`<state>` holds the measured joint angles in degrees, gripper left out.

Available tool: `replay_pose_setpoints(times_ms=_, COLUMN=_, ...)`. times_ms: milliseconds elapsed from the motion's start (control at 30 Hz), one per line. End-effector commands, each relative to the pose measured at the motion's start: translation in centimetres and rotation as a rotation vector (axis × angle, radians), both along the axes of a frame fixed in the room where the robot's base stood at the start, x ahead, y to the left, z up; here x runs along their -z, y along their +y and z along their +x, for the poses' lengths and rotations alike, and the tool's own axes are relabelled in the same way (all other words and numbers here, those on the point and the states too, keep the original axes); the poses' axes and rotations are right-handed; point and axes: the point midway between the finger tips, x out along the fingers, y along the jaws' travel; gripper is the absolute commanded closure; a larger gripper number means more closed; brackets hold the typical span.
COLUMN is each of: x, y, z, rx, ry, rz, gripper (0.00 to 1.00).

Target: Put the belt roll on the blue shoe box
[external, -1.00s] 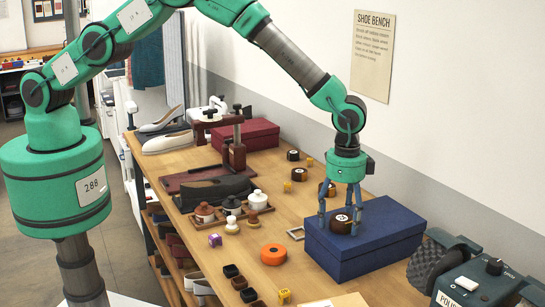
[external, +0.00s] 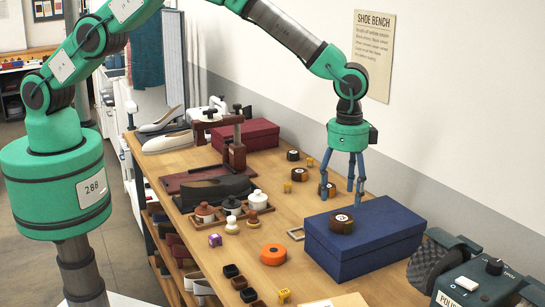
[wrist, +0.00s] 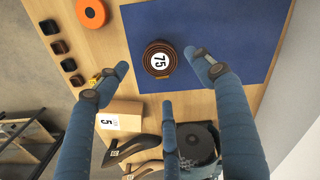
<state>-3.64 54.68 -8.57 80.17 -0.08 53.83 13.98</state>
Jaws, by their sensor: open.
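The belt roll (external: 341,223) is a dark brown coil with a white round label. It rests on the lid of the blue shoe box (external: 385,228), toward the lid's left side in the external view. In the wrist view the belt roll (wrist: 160,59) shows its label marked 75, with bare blue lid (wrist: 235,30) around it. My gripper (external: 349,198) is open and empty, raised above and behind the roll. In the wrist view its fingers (wrist: 165,90) are spread and apart from the roll.
Other brown rolls (external: 293,155) lie behind the box. A polishing machine (external: 470,285) stands at the right. A wooden rack with pots (external: 233,208) and a dark red box (external: 245,135) stand further back.

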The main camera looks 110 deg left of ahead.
Motion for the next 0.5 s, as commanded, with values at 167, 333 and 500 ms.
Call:
replay_pose_setpoints(times_ms=167, x=-2.6, y=0.0, z=0.1, rx=0.0, ry=-0.002, rz=0.0, gripper=0.33)
replay_pose_setpoints(times_ms=333, x=-3.8, y=0.0, z=0.0, rx=0.0, ry=0.0, rz=0.0, gripper=0.33)
replay_pose_setpoints(times_ms=500, x=-4.2, y=0.0, z=0.0, rx=0.0, ry=0.0, rz=0.0, gripper=0.33)
